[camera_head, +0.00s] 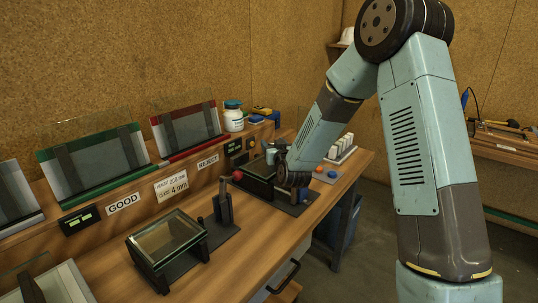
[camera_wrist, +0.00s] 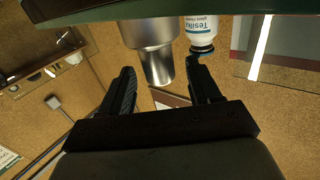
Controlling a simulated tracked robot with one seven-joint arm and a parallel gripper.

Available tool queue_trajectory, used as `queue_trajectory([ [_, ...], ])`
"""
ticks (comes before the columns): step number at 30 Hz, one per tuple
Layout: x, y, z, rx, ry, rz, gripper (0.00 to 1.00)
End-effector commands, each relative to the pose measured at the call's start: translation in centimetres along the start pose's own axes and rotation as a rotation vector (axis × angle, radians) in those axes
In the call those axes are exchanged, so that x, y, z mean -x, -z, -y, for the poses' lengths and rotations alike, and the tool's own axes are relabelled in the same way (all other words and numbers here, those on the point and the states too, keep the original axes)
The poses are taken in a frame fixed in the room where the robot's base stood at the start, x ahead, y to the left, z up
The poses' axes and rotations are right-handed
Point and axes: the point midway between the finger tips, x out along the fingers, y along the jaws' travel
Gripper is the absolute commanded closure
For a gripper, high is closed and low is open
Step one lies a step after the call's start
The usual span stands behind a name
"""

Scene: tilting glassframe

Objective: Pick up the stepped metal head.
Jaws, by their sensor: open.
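The stepped metal head (camera_wrist: 151,36) is a bare silver cylinder with a wide part and a narrower step, in the upper middle of the wrist view. My gripper (camera_wrist: 160,68) is open, with one dark finger on each side of the narrower step. Gaps show between the fingers and the metal, and I cannot tell how deep the head sits between them. In the head view my gripper (camera_head: 282,161) is at the far end of the bench, mostly hidden by my wrist. A small grey cylinder (camera_head: 271,156) beside it looks like the head.
A dark green edge (camera_wrist: 100,12) crosses the top of the wrist view beside the head. A white bottle (camera_head: 233,118) stands on the back ledge. A red ball-topped lever (camera_head: 237,176) and a glass frame (camera_head: 167,240) are nearer on the bench. White blocks (camera_head: 342,149) lie to the right.

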Motion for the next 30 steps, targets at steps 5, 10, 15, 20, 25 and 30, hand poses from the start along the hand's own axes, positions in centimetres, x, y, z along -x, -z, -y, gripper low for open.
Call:
queue_trajectory([
  [5, 0.03, 0.01, 0.03, 0.0, 0.0, 0.0, 0.47],
  [10, 0.04, 0.01, 0.05, 0.0, 0.001, 0.0, 0.64],
  [15, 0.05, 0.01, 0.06, 0.0, 0.001, 0.0, 0.8],
  [20, 0.05, 0.0, 0.05, 0.0, 0.001, 0.0, 0.95],
  [25, 0.04, 0.05, 0.05, 0.0, 0.001, -0.001, 1.0],
  [30, 0.04, 0.06, 0.06, 0.0, 0.001, -0.001, 1.0],
])
